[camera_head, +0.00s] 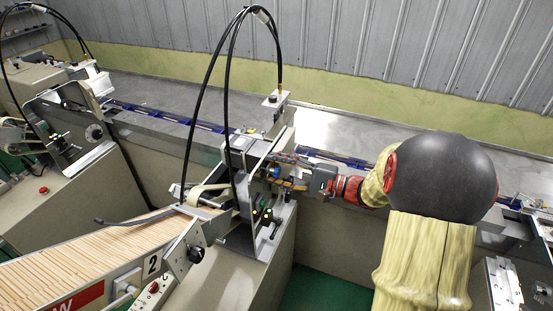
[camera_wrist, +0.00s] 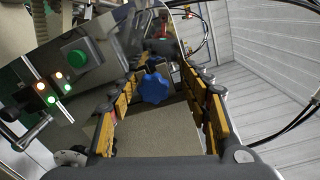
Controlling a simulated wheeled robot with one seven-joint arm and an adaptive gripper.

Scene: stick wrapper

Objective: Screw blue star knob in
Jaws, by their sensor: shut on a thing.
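The blue star knob (camera_wrist: 154,88) shows in the wrist view, between the far ends of my gripper's fingers. My gripper (camera_wrist: 162,78) has yellow pads on both fingers and is shut on the knob. In the head view my gripper (camera_head: 280,172) reaches left into the side of the stick wrapper machine (camera_head: 262,215). The knob is too small and too covered by the fingers to make out clearly there. The knob's shaft and thread are hidden in both views.
Black cables (camera_head: 228,85) arch above the machine. A tray of wooden sticks (camera_head: 90,258) lies at the lower left. A ribbed wall (camera_wrist: 255,75) stands at the right in the wrist view.

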